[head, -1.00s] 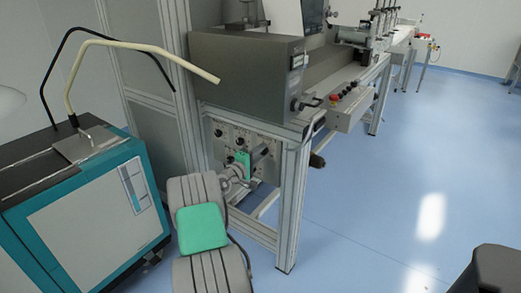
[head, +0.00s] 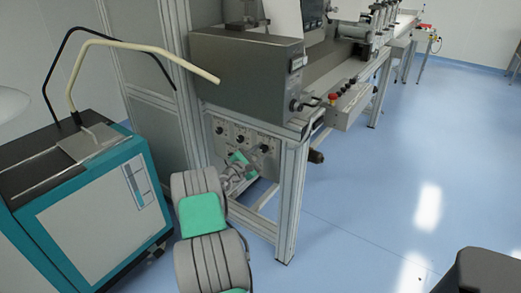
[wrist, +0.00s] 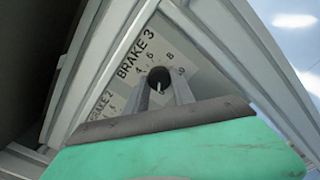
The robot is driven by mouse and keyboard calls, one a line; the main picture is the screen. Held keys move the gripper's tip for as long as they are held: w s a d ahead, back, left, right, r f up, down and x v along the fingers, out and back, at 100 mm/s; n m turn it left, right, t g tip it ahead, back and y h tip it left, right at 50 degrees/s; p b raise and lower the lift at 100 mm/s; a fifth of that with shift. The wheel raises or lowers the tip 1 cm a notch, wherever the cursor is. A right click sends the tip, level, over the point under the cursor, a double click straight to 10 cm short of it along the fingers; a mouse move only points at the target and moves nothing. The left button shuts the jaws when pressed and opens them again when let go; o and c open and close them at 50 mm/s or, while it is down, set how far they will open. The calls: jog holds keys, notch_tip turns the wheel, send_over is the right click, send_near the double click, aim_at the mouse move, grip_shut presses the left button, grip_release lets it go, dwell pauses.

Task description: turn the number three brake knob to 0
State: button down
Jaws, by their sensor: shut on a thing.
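The brake 3 knob (wrist: 156,78) is a black round knob with a white pointer mark, under the "BRAKE 3" label in the wrist view. My gripper (wrist: 164,84) is shut on it, with one finger on each side. The fingers and the green wrist cover the rest of the scale, including any 0, and I cannot tell which number the pointer marks. In the head view my tilted green wrist is at the right part of the brake panel (head: 231,150).
More black knobs (head: 241,138) sit left of it on the same panel. "BRAKE 2" (wrist: 101,113) shows beside it in the wrist view. Aluminium frame posts (head: 291,205) stand close at the right. A teal cabinet (head: 95,215) stands left; blue floor is free at right.

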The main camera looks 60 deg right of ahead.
jog(key=shift+n, duration=0.9)
jog(key=shift+f+p, duration=0.1)
jog(key=shift+p, duration=0.2)
jog(key=c, duration=1.1)
grip_release()
jog(key=shift+o, duration=0.2)
jog(key=shift+a, duration=0.1)
jog(key=w+a, duration=0.1)
jog(key=a, duration=0.6)
jog(key=shift+a, duration=0.3)
jog(key=shift+w, duration=0.1)
